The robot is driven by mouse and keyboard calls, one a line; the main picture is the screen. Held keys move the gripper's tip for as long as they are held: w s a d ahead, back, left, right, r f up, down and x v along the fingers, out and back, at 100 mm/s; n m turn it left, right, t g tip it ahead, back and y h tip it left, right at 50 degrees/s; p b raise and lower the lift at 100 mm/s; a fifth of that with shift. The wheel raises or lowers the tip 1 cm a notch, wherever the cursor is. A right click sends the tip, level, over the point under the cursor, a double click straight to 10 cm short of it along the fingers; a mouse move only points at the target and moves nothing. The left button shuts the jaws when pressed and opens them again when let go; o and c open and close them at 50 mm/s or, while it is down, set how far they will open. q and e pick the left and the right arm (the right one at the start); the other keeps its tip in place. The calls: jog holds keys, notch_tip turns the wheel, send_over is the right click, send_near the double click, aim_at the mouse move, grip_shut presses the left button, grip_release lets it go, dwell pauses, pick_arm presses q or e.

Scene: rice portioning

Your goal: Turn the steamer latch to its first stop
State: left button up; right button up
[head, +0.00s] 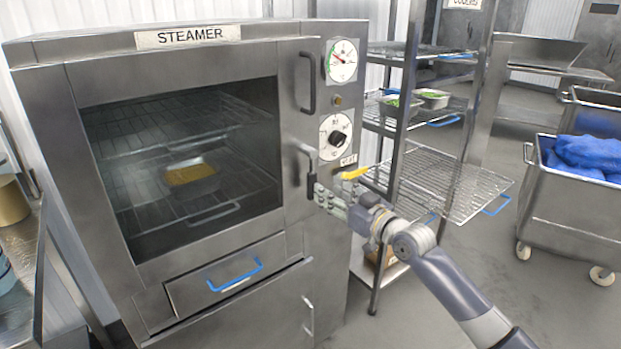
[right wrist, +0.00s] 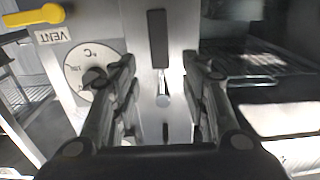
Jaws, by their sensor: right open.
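The steamer (head: 200,50) stands at the left of the head view with its glass door shut. Its latch (head: 311,180) is on the right side of the door frame, below the upper door handle (head: 307,83), its dark grip roughly upright. My right gripper (head: 322,196) is at the latch, partly covering it. In the right wrist view, the latch's dark grip (right wrist: 158,40) and bright metal end lie between the two open fingers (right wrist: 160,95), with a gap on each side. I cannot tell whether anything touches. My left gripper is not in view.
A temperature dial (head: 335,137) and a yellow vent lever (head: 354,173) sit close right of the latch. A pan (head: 190,180) with yellow food is inside the steamer. A wire rack (head: 455,185) and a metal cart (head: 570,210) with blue contents stand to the right.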

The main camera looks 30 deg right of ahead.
aim_at(314, 180)
jog(key=w, duration=0.8)
jog(key=shift+w+a+p, duration=0.2)
jog(key=shift+a+p, duration=0.15)
jog(key=shift+f, duration=0.1)
grip_shut()
